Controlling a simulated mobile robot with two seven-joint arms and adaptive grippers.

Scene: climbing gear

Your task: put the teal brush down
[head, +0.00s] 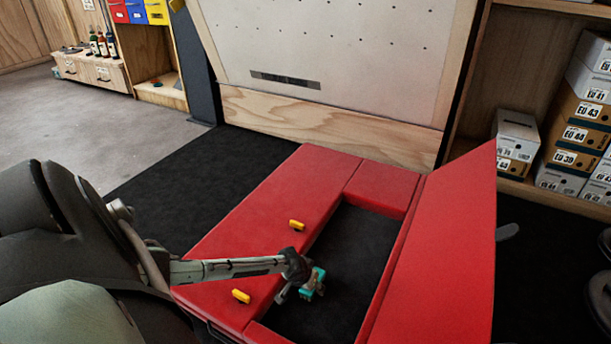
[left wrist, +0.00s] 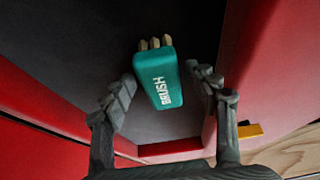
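The teal brush (head: 318,282) is in the open compartment of the red box (head: 235,240). In the left wrist view the brush (left wrist: 160,80) shows white lettering, with pale bristles at its far end. My left gripper (head: 296,285) reaches down over the compartment. Its two fingers (left wrist: 162,82) stand on either side of the brush, with narrow dark gaps showing beside it, so it looks open. I cannot tell whether the brush rests fully on the dark floor. My right gripper is in neither view.
The compartment's dark floor (head: 350,245) is clear beyond the brush. A raised red lid (head: 440,260) stands along its right side. Two yellow pieces (head: 297,225) (head: 241,296) sit on the box's left top. Shoe boxes (head: 580,110) fill a shelf at right; a pale board (head: 320,50) stands behind.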

